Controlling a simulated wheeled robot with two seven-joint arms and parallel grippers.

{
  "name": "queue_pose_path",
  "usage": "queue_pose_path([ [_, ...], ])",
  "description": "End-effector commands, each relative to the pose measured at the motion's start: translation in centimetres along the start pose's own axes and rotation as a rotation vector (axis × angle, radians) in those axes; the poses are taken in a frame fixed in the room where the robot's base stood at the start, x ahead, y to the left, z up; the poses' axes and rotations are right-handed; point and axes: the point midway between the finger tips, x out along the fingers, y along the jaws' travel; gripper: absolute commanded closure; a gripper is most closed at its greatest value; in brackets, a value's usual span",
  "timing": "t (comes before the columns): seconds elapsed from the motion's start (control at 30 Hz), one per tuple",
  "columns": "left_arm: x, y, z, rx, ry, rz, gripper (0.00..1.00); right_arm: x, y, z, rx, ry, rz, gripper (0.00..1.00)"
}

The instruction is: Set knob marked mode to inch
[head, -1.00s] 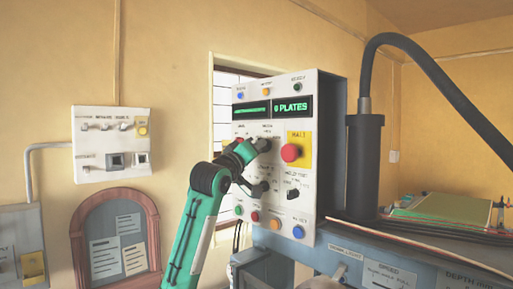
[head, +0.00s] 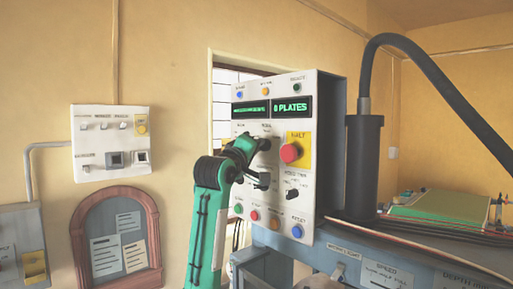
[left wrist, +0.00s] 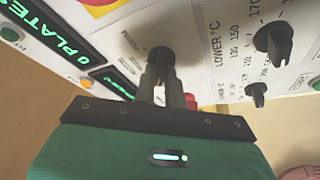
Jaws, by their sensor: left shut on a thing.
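The control panel (head: 318,165) is a white upright box with knobs, buttons and green displays. My left gripper (head: 258,146) is at the panel's upper middle, below the displays. It is shut on a dark knob (head: 265,144). In the left wrist view the same knob (left wrist: 160,54) sits between the closed fingers of my left gripper (left wrist: 161,82). The fingers partly cover the knob, and its pointer cannot be made out. The lettering around it is too small or slanted to read surely. My right gripper is not in view.
A red halt button (head: 290,153) on a yellow plate is close right of the gripped knob. Other black knobs (head: 292,193) sit below, and a big black knob (left wrist: 273,40) shows in the left wrist view. A thick black hose (head: 440,80) stands to the right.

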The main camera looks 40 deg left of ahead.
Motion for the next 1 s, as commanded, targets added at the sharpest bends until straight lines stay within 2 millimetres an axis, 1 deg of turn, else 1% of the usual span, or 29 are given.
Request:
queue_pose_path([
  [0.13,0.0,0.0,0.0,-0.002,0.0,0.0,1.0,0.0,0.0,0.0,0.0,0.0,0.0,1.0],
  [0.17,0.0,0.0,0.0,-0.001,0.0,0.0,0.84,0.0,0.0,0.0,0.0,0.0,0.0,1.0],
  [0.2,0.0,0.0,0.0,-0.001,0.0,0.0,0.76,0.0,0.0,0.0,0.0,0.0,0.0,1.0],
  [0.27,0.0,0.0,0.0,-0.001,0.0,0.0,0.66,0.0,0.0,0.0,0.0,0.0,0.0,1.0],
  [0.53,-0.1,0.0,0.0,0.0,0.0,0.0,0.66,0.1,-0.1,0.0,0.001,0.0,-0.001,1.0],
  [0.67,-0.9,-0.2,0.1,0.0,0.001,0.002,0.66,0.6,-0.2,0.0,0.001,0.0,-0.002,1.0],
  [0.77,-2.5,-0.3,0.1,0.0,0.002,0.003,0.66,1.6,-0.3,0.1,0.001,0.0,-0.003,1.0],
  [1.0,-8.1,-0.4,0.2,0.001,0.003,0.004,0.66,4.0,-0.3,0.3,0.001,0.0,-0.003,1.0],
])
